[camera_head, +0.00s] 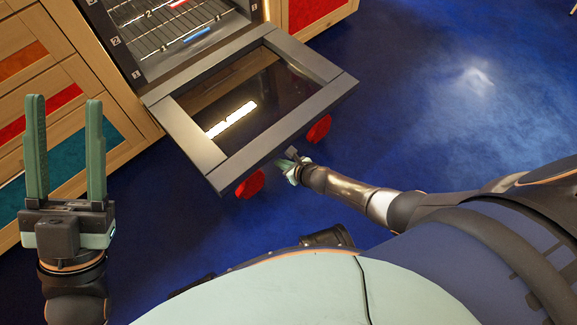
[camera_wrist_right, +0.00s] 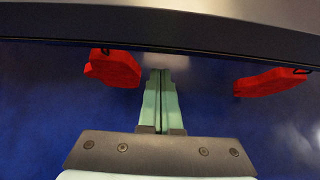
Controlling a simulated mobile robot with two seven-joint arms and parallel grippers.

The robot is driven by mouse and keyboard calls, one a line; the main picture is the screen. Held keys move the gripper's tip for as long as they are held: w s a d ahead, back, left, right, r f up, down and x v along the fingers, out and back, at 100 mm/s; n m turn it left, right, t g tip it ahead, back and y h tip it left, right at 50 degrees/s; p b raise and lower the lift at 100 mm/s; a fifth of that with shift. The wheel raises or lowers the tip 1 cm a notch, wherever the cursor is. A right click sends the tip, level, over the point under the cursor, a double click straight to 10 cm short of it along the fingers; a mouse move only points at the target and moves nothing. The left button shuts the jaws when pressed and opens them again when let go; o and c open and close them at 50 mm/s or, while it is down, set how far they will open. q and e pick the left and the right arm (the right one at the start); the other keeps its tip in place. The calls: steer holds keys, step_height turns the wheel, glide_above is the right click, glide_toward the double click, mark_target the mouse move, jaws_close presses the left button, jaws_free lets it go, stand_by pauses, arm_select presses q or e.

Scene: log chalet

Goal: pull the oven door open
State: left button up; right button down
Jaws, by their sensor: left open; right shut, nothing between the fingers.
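The oven door (camera_head: 201,148) is swung down and open, roughly level, with a dark glass window in a grey frame. Two red pieces (camera_head: 319,129) stick out under its outer edge; a bar between them cannot be made out. The oven cavity (camera_head: 170,35) shows a wire rack. My right gripper (camera_head: 284,166) is shut and empty, at or under the door's outer edge between the red pieces. In the right wrist view its closed fingers (camera_wrist_right: 166,90) point toward the door edge (camera_wrist_right: 200,45); contact cannot be told. My left gripper (camera_head: 66,105) is open and empty, upright at the left.
Wooden cabinets with coloured drawer fronts (camera_head: 52,105) stand left of the oven, close to my left gripper. A red panel (camera_head: 310,10) is right of it. The blue floor (camera_head: 450,90) is clear to the right.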

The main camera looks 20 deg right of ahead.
arm_select(q)
steer(key=r, duration=0.1)
steer(key=r+p, duration=0.2)
steer(key=r, duration=0.1)
steer(key=shift+s+a, duration=0.2)
steer(key=shift+a, duration=0.1)
arm_select(e)
step_height(320, 180, up, 4)
steer(key=shift+r, duration=0.1)
arm_select(q)
steer(key=shift+f, duration=0.15)
